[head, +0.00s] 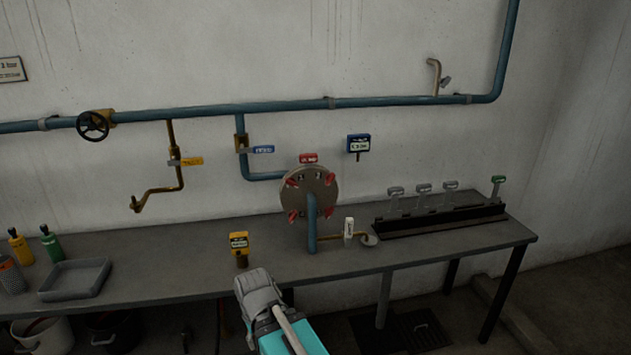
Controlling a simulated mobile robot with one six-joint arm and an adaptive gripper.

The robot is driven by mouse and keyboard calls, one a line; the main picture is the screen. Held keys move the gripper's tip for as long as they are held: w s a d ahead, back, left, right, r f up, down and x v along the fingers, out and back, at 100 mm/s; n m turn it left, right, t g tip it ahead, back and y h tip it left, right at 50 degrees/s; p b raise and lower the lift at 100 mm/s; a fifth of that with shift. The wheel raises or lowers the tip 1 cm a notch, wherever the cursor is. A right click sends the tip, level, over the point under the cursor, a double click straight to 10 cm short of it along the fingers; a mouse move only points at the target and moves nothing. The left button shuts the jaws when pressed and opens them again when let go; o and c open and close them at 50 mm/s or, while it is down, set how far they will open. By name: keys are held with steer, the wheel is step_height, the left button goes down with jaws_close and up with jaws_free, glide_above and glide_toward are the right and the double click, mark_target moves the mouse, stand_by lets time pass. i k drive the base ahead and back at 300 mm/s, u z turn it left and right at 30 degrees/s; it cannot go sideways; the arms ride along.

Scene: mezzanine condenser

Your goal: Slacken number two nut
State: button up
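A round metal flange (311,191) stands upright at the back of the bench, with a blue pipe in front of it. Several red wing-shaped nuts sit around its face: upper left (292,182), upper right (330,179), lower left (293,216) and lower right (327,213). A red tag (308,158) tops the flange. No readable number shows which nut is number two. My gripper (257,284) is at the front edge of the bench, below and left of the flange, apart from the nuts. Its fingers cannot be made out.
A yellow-tagged fitting (239,243) stands on the bench just behind my gripper. A white-tagged brass valve (348,231) is right of the flange. A rack of levers (440,217) is farther right. A grey tray (75,279) is at left. Bench space between tray and yellow fitting is clear.

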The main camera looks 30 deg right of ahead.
mark_target(329, 177)
steer(key=u, duration=0.25)
steer(key=k, duration=1.1)
steer(key=z, duration=0.85)
steer(key=i, duration=1)
